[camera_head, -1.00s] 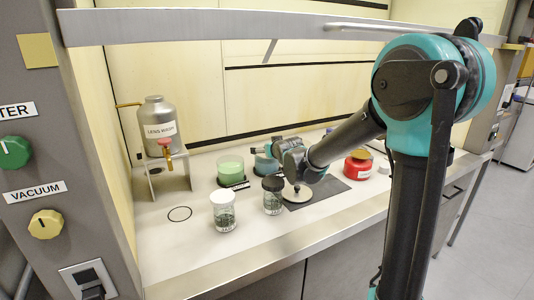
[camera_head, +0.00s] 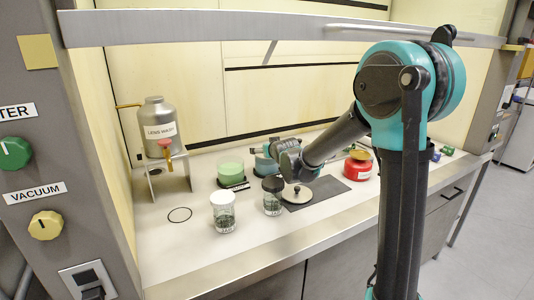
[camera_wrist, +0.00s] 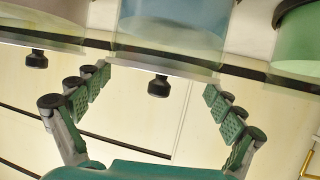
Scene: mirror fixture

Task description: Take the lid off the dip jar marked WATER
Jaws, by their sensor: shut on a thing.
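My gripper (camera_wrist: 157,80) has its two green-padded fingers spread on either side of the blue jar (camera_wrist: 170,20) in the wrist view, which looks upside down. The fingertips sit at the edges of its clear lid (camera_wrist: 130,53), with the black knob (camera_wrist: 158,87) between them. In the head view the blue jar (camera_head: 263,166) is partly hidden by my gripper. A green jar (camera_head: 230,170) stands left of it with no lid visible. A third, pale jar (camera_wrist: 50,15) shows beside the blue one in the wrist view. I cannot read a WATER mark on any jar.
A pale round disc with a dark knob (camera_head: 302,199) lies on the dark mat (camera_head: 331,191). A white-capped jar (camera_head: 223,213) and a black-capped jar (camera_head: 272,205) stand in front. A steel vessel (camera_head: 157,125) is at the left, a red container (camera_head: 357,170) at the right. The sash rail (camera_head: 230,27) crosses above.

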